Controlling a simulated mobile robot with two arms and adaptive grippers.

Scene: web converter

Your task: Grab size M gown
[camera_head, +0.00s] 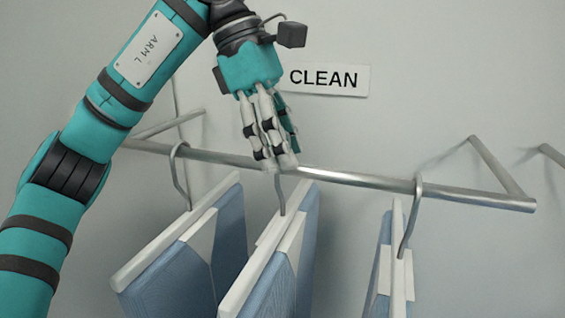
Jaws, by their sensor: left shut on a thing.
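Several blue gowns hang on white hangers from a metal rail (345,178). The left gown (188,268) and the right gown (383,258) hang free by their metal hooks. My left gripper (274,166) is over the middle gown (275,290), its fingers pointing down and shut at the rail on the top of that gown's hanger hook (280,196). The fingers hide the upper part of this hook. No size marking is readable on any gown. My right gripper is out of view.
A white sign reading CLEAN (326,79) is on the grey wall behind the gripper. Angled brackets (497,166) join the rail to the wall. The rail is bare between the middle and right hangers, and its right end is free.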

